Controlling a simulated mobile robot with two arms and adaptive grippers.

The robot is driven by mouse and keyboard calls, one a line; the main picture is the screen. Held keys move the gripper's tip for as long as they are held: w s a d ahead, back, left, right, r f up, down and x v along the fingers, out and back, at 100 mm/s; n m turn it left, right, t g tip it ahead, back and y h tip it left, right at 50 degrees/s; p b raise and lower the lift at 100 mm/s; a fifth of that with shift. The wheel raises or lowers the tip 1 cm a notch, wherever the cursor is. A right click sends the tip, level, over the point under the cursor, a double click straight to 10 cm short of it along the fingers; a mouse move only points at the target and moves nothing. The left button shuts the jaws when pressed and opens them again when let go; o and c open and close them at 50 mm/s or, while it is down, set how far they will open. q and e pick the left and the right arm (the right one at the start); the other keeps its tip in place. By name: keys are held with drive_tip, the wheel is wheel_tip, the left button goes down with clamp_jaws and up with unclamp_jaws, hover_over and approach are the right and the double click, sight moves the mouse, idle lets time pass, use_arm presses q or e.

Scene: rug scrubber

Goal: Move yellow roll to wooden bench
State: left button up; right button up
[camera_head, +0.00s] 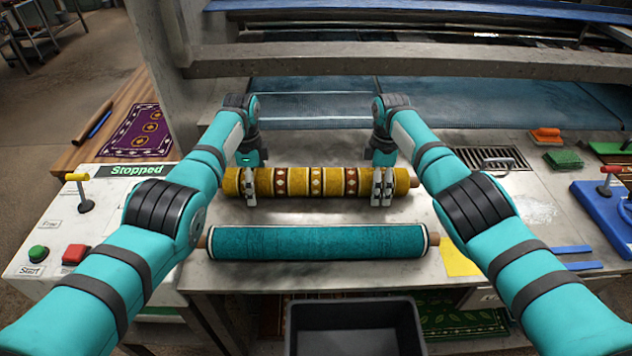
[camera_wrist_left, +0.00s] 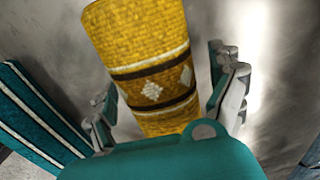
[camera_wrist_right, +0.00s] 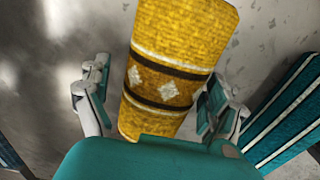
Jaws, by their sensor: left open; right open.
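The yellow roll (camera_head: 315,182) has brown and white bands and lies crosswise on the metal table, behind a teal roll (camera_head: 318,242). My left gripper (camera_head: 249,187) is at the roll's left part, with its open fingers on either side of it. The left wrist view shows the yellow roll (camera_wrist_left: 146,58) between those fingers (camera_wrist_left: 166,100). My right gripper (camera_head: 382,187) is open around the roll's right part. The right wrist view shows the roll (camera_wrist_right: 172,65) between its fingers (camera_wrist_right: 153,98). The wooden bench (camera_head: 128,100) stands at the left with a purple patterned rug on it.
A control panel with a lever, a green button (camera_head: 38,253) and a red button (camera_head: 75,254) is at the front left. A concrete pillar and beam (camera_head: 390,60) stand behind. A black bin (camera_head: 354,328) is below the front edge. Brushes (camera_head: 545,135) and a blue tool (camera_head: 605,215) lie right.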

use_arm(q)
drive_tip(key=c, duration=1.8)
use_arm(e)
drive_tip(key=c, duration=1.8)
